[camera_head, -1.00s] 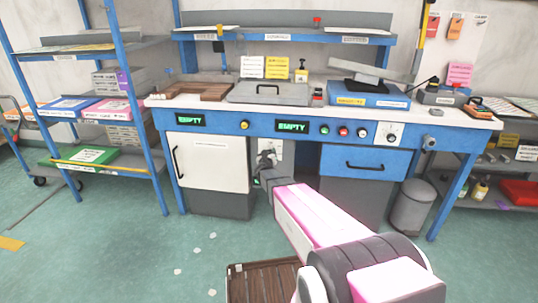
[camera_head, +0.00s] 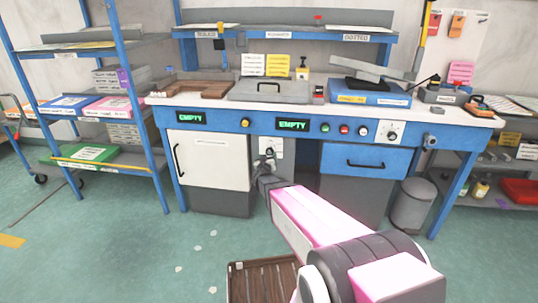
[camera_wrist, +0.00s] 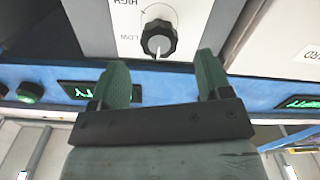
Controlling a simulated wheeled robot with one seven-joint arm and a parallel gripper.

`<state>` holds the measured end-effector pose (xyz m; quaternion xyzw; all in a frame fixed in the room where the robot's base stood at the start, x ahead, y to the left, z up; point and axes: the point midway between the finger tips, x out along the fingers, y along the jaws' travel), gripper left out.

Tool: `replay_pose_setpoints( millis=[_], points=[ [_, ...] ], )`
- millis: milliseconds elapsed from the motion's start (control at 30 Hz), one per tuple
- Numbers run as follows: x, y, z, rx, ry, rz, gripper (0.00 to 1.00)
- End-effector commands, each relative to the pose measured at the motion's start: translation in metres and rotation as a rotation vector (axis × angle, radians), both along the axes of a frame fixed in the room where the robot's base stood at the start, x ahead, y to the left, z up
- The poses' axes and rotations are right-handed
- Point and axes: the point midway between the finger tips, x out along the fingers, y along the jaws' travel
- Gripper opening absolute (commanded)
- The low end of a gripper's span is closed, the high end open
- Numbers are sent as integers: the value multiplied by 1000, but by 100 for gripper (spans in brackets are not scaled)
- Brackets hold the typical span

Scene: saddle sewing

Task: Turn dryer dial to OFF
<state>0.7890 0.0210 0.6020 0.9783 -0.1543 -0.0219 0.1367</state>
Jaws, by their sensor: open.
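A black ridged dial (camera_wrist: 159,38) sits on a white panel (camera_wrist: 200,15) in the wrist view. The words HIGH and LOW are printed on its left; OFF is not readable. Its white pointer line points down in the picture. My gripper (camera_wrist: 162,77) is open, its two green fingers apart and empty. The dial lies just beyond the fingertips, between their lines, and seems untouched. In the head view my gripper (camera_head: 268,163) is in front of the white panel (camera_head: 277,149) under the bench and partly hides it.
A white cabinet door (camera_head: 208,160) is left of my gripper and a blue drawer (camera_head: 365,161) is right. Above are green EMPTY displays (camera_head: 292,124), several buttons and another dial (camera_head: 391,134). A brown slatted mat (camera_head: 262,282) lies on the floor.

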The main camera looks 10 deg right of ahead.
Motion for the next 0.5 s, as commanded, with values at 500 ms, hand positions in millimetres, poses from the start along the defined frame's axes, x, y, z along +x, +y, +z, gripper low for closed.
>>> replay_pose_setpoints(
  millis=[500],
  points=[
    [-43,14,0,0,0,-1,71]
  ],
)
